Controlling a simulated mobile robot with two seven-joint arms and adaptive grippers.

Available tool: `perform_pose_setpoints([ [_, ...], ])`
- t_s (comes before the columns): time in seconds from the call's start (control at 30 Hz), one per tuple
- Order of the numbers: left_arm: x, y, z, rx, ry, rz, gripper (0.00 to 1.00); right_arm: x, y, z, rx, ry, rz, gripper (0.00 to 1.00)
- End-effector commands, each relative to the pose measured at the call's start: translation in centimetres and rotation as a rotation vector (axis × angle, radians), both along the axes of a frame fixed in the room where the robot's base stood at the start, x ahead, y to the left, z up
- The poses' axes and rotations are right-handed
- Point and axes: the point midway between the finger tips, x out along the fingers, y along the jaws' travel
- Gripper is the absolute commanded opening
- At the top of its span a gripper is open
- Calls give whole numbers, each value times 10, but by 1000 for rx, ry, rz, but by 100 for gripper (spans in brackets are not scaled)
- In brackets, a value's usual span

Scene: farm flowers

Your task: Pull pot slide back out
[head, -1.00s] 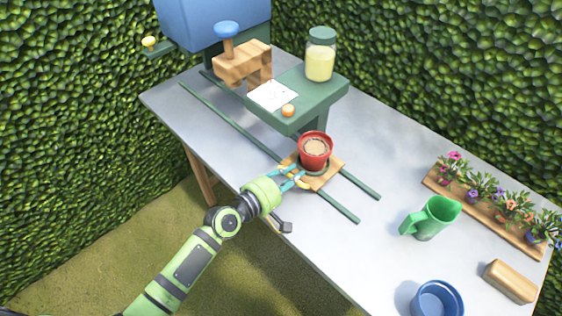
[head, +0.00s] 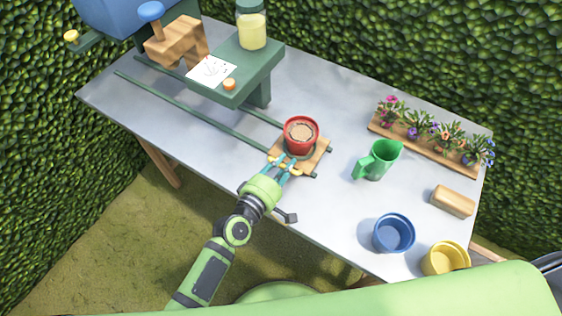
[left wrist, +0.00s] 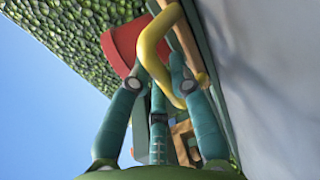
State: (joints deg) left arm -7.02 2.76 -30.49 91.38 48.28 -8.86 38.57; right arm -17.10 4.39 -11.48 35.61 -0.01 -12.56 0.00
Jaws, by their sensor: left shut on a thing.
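The pot slide (head: 320,157) is a small wooden board on two dark green rails (head: 185,108). It sits at the right-hand ends of the rails, clear of the green stand. A red pot (head: 301,148) filled with brown material stands upright on it. My left gripper (head: 286,165) is at the slide's near edge, shut on its yellow handle (left wrist: 152,37). In the left wrist view the curved handle passes between the teal fingers, with the red pot (left wrist: 122,42) just beyond. The fingers partly cover the handle in the head view. My right gripper is not in view.
The green stand (head: 262,75) holds a jar (head: 252,30) and a white card (head: 211,70). A green jug (head: 380,160), blue pot (head: 394,234), yellow pot (head: 445,258), wooden block (head: 453,201) and flower tray (head: 430,150) are to the right. The tabletop between slide and jug is clear.

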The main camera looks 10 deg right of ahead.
Motion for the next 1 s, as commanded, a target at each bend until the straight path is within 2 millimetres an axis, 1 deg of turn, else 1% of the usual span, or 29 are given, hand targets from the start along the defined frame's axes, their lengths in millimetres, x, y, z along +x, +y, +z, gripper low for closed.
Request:
perform_pose_setpoints([
  [0.03, -2, -3, -1, -4, 6, -7, 0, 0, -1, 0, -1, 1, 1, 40],
  [0.13, -3, -4, -1, -4, 6, -8, 0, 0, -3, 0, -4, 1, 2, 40],
  [0.17, -3, -4, -1, -4, 6, -8, 28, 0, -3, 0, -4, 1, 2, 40],
  [0.2, -3, -4, -1, -3, 7, -8, 44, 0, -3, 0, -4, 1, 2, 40],
  [0.23, -3, -4, -1, -3, 7, -8, 46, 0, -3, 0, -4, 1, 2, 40],
  [0.53, -2, -1, -1, -2, 4, -4, 46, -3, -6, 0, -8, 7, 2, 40],
  [0.67, -9, 4, 0, -1, 6, -4, 46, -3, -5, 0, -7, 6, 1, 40],
  [0.77, -22, 13, 3, -1, 6, -4, 46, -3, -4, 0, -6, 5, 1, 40],
  [1.0, -63, 44, 14, 1, 6, -5, 46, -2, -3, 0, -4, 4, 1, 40],
])
